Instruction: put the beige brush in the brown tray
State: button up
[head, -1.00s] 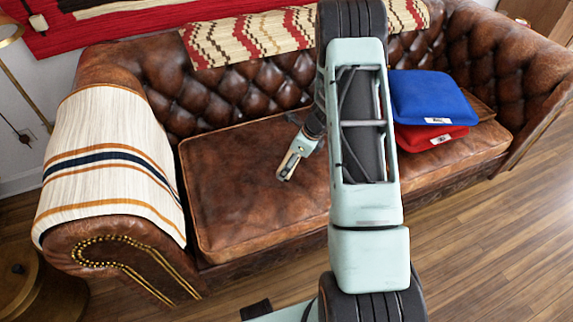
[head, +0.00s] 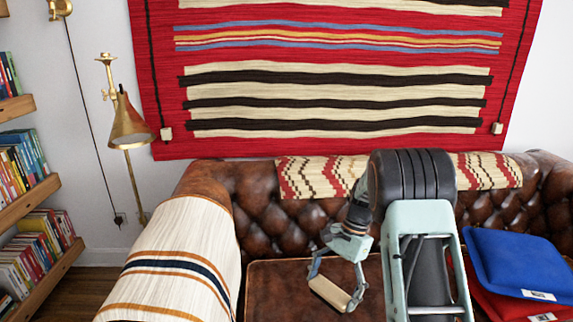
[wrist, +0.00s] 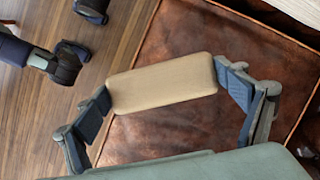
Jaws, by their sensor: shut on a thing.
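The beige brush (wrist: 163,83) is a flat, rounded block. My gripper (wrist: 165,95) is shut on it, with one finger pad at each end in the wrist view. In the head view the brush (head: 329,292) hangs between the fingers of my gripper (head: 335,290), above the brown leather sofa seat. It is apart from the seat as far as I can see. The brown tray is not in view.
The leather sofa (head: 270,215) has a striped throw (head: 180,265) on its left arm. Blue (head: 520,260) and red (head: 490,300) cushions are stacked at the right. A brass lamp (head: 128,130) and bookshelves (head: 35,190) stand at the left. Wooden floor (wrist: 90,95) shows in the wrist view.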

jog(key=s+r+n+h+p, duration=0.1)
jog(key=s+r+n+p, duration=0.1)
jog(key=r+p, duration=0.6)
jog(key=s+d+r+n+g+h+p, duration=0.1)
jog(key=s+r+n+p, duration=0.2)
jog(key=r+p, duration=0.6)
jog(key=s+r+n+h+p, duration=0.1)
jog(key=s+r+n+p, duration=0.2)
jog(key=r+p, duration=0.5)
notch_tip(320, 180, up, 2)
jog(key=shift+d+r+n+g, duration=0.1)
jog(key=shift+d+n+g, duration=0.25)
jog(key=shift+n, duration=0.55)
